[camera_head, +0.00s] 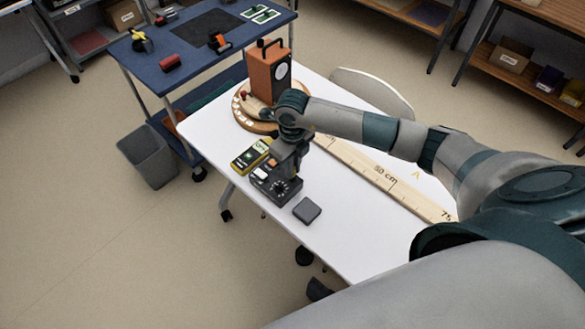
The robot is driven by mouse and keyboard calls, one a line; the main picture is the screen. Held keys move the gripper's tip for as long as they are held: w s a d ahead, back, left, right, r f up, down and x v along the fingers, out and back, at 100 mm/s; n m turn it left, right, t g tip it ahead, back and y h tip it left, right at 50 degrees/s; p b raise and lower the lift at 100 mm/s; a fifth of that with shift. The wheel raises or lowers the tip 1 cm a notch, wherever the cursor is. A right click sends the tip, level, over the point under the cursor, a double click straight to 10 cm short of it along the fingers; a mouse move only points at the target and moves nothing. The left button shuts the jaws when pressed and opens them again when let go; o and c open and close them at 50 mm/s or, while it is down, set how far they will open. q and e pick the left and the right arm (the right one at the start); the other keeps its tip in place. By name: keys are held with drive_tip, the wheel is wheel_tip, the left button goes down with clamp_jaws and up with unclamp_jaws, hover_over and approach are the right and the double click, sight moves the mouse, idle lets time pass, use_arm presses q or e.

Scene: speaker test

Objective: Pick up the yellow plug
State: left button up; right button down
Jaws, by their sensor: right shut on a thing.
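My right gripper (284,172) points down at the black box with a dial (279,187) on the white table. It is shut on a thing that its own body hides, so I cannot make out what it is. I cannot make out a yellow plug for certain. A yellow meter with a green display (246,157) lies just left of the gripper. The black box has a white part and an orange part on top, partly behind the gripper. My left gripper is not in view.
An orange speaker (268,75) stands on a round wooden board (240,109) behind the gripper. A wooden ruler (385,181) lies to the right, under my right arm. A grey square block (307,210) lies in front. A blue cart (187,72) and a grey bin (146,158) stand left.

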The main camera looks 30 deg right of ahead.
sight(295, 168)
drive_tip(key=shift+r+b, duration=0.35)
drive_tip(key=shift+r, duration=0.1)
drive_tip(key=r+b, duration=0.1)
drive_tip(key=r, duration=0.2)
drive_tip(key=shift+s+d+r+b, duration=0.1)
drive_tip(key=shift+s+d+b, duration=0.05)
drive_tip(key=shift+s+b, duration=0.25)
drive_tip(key=s+d+r+b, duration=0.3)
drive_tip(key=s+r, duration=0.3)
drive_tip(key=s, duration=0.4)
drive_tip(key=shift+s+d+r+b, duration=0.15)
drive_tip(key=shift+r+b, duration=0.2)
drive_tip(key=shift+b, duration=0.05)
